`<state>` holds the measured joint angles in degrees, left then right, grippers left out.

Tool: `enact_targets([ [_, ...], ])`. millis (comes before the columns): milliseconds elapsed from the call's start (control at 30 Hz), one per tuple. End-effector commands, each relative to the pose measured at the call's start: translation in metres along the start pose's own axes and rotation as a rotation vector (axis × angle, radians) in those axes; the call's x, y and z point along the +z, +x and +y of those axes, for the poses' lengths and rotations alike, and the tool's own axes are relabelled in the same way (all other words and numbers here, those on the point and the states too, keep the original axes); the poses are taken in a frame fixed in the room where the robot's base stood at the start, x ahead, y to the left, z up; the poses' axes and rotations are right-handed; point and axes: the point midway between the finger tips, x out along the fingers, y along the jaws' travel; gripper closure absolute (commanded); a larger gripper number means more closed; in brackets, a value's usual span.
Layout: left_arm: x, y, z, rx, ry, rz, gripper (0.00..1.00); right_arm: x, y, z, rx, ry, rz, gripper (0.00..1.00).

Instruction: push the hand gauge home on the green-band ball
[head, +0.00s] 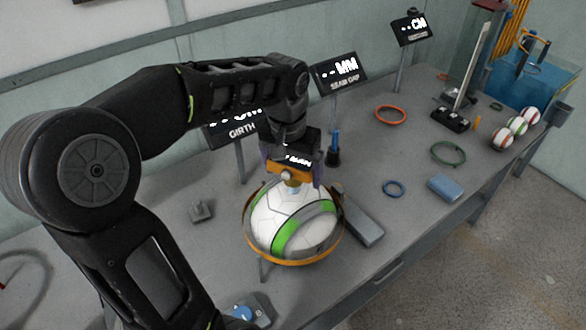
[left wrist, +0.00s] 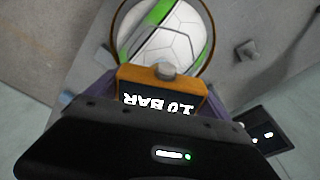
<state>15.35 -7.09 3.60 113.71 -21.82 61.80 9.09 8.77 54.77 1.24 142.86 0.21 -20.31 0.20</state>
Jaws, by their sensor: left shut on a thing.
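The green-band ball (head: 275,212), white with green and grey bands, sits in an orange ring stand (head: 291,263) on the bench. Its upper part also shows in the left wrist view (left wrist: 172,42). My left gripper (head: 291,170) is shut on the hand gauge (head: 288,174), an orange block with a lit display and a pale round tip. The gauge is right above the top of the ball, and its display (left wrist: 157,103) reads in BAR. The tip (left wrist: 166,70) meets the ball in the picture; I cannot tell how far it is seated. My right gripper is not in view.
A grey block (head: 363,220) lies close right of the ring stand. A girth sign (head: 238,132) and a seam gap sign (head: 342,74) stand behind. A blue ring (head: 394,189), green ring (head: 449,154) and blue block (head: 444,188) lie to the right.

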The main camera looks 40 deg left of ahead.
Motion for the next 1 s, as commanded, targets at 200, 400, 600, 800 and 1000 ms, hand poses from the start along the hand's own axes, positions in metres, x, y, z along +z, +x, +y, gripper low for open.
enact_targets([
  [200, 0.001, 0.005, 0.000, 0.000, 0.000, 0.000, 0.63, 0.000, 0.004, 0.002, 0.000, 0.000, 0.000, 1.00],
  [400, 0.001, 0.009, 0.000, 0.000, 0.000, 0.001, 0.63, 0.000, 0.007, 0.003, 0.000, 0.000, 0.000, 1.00],
  [600, 0.002, 0.013, 0.000, 0.000, 0.000, 0.001, 0.63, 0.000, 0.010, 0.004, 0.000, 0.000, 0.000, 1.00],
  [800, 0.002, 0.015, 0.000, 0.000, 0.000, 0.001, 0.07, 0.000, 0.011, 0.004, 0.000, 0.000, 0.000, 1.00],
  [1000, 0.002, 0.015, 0.000, 0.000, 0.000, 0.000, 0.00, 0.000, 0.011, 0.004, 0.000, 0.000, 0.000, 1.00],
])
